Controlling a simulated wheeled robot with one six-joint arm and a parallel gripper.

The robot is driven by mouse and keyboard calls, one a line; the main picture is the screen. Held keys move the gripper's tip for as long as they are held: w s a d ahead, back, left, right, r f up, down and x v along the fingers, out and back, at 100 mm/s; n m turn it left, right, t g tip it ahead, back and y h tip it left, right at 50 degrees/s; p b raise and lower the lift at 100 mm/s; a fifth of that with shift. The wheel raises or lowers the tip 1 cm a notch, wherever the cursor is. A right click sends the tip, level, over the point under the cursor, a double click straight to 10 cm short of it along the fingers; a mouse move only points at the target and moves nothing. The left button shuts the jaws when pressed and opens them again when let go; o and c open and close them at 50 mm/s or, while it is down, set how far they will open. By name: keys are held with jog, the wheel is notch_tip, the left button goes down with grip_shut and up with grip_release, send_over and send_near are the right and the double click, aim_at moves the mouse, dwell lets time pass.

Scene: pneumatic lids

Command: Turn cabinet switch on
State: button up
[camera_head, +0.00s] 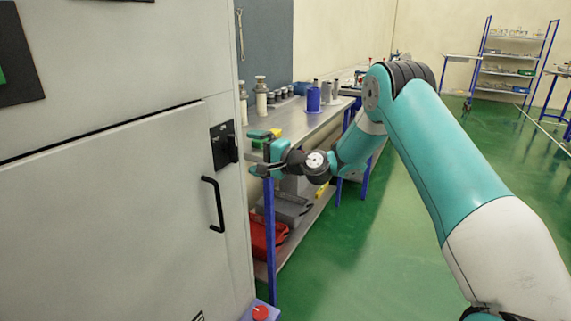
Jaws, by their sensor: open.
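The grey cabinet (110,210) fills the left of the head view. Its switch is a black plate with a black knob (232,148), on the right part of the front, above a black bar handle (213,204). The knob looks upright; whether it is on or off I cannot tell. My gripper (256,152) is teal, just right of the switch, with its fingers pointing left toward the cabinet. It is open and appears apart from the knob, with nothing seen between the fingers.
A steel workbench (315,122) with blue legs stands behind my gripper, holding a blue bottle (313,98) and several containers. Red (262,240) and grey bins sit on its lower shelf. A red button (260,312) shows at the bottom.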

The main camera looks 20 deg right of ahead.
jog(key=b+v, duration=0.1)
jog(key=v, duration=0.9)
jog(key=shift+s+d+b, duration=0.25)
jog(key=shift+s+b, duration=0.05)
jog(key=shift+b, duration=0.1)
jog(key=s+a+r+n+g+p, duration=0.2)
jog(key=s+a+r+n+g, duration=0.35)
jog(key=s+a, duration=0.3)
jog(key=s+a+r+n+g+p, duration=0.3)
jog(key=s+a+r+n+g, duration=0.15)
jog(key=s+a+n, duration=0.45)
jog(key=s+d+r+n+g+h+p, duration=0.1)
jog(key=s+h, duration=0.5)
jog(key=s, duration=1.2)
jog(key=d+n+g+p, duration=0.1)
jog(key=n+g+p, duration=0.1)
jog(key=g, duration=0.1)
jog(key=shift+s+r+g, duration=0.15)
jog(key=shift+r+g, duration=0.15)
jog(key=shift+r, duration=0.1)
jog(key=shift+n, duration=0.25)
